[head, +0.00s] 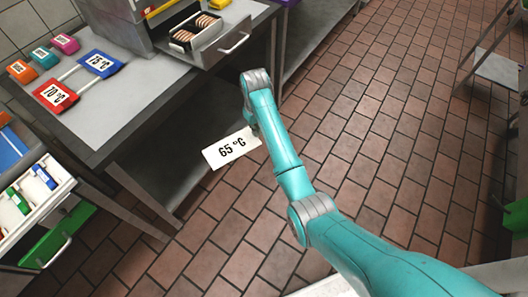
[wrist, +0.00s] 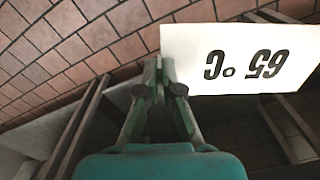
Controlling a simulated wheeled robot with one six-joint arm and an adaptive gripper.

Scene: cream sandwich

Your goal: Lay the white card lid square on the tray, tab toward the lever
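The white card lid (head: 231,148), marked "65 °C", is held out over the brick floor beside the counter in the head view. It also shows, with its print upside down, at the upper right of the wrist view (wrist: 245,58). My gripper (wrist: 160,72) is shut on the card's near left corner in the wrist view; in the head view its fingers are mostly hidden behind my arm. A black tray (head: 174,42) with several pink-and-white striped pieces sits in a pulled-out metal drawer at the top. I cannot make out the lever or which edge carries the tab.
The grey counter (head: 125,103) holds a red "70 °C" card (head: 55,95), a blue "75 °C" card (head: 101,63) and small pink, teal and orange pieces. The drawer front and handle (head: 234,44) stick out. A white rack (head: 35,198) stands lower left. Open floor lies right.

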